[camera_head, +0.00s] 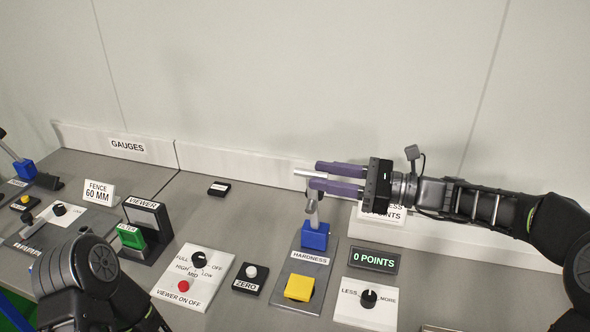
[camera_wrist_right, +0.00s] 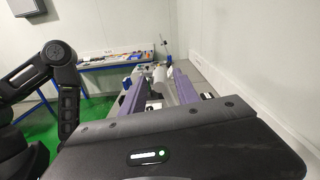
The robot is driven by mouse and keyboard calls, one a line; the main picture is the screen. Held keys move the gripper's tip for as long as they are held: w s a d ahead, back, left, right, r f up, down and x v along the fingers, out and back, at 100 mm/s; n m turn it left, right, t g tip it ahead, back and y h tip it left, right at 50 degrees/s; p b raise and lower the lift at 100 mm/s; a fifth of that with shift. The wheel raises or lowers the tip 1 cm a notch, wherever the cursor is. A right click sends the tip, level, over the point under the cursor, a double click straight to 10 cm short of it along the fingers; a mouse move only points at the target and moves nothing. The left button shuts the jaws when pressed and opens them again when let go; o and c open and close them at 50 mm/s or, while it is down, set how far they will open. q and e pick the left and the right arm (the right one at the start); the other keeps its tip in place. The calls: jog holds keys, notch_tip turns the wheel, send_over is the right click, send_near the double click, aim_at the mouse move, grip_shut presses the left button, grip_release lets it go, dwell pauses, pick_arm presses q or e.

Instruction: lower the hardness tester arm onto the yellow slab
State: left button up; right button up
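The hardness tester stands on a dark plate labelled HARDNESS (camera_head: 310,257), with a blue hinge block (camera_head: 315,238). Its grey arm (camera_head: 313,208) is raised roughly upright and ends in a pale crossbar (camera_head: 306,173). The yellow slab (camera_head: 299,288) lies on the front of the plate, clear of the arm. My right gripper (camera_head: 316,176) comes in from the right; its two purple fingers are apart, with the crossbar in the gap between them. In the right wrist view a pale cylinder (camera_wrist_right: 160,76) shows between the fingers; contact cannot be told. My left gripper is out of view.
Right of the tester are a 0 POINTS display (camera_head: 375,260) and a LESS/MORE knob (camera_head: 368,298). Left are the ZERO button (camera_head: 250,273), the viewer control panel (camera_head: 195,277) and the viewer (camera_head: 146,222). A wall rises behind the bench. My left arm covers the lower left.

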aim_at(295, 172)
jog(key=p+x, duration=0.1)
jog(key=x, duration=0.5)
jog(key=shift+a, duration=0.3)
grip_shut()
dwell(1.1)
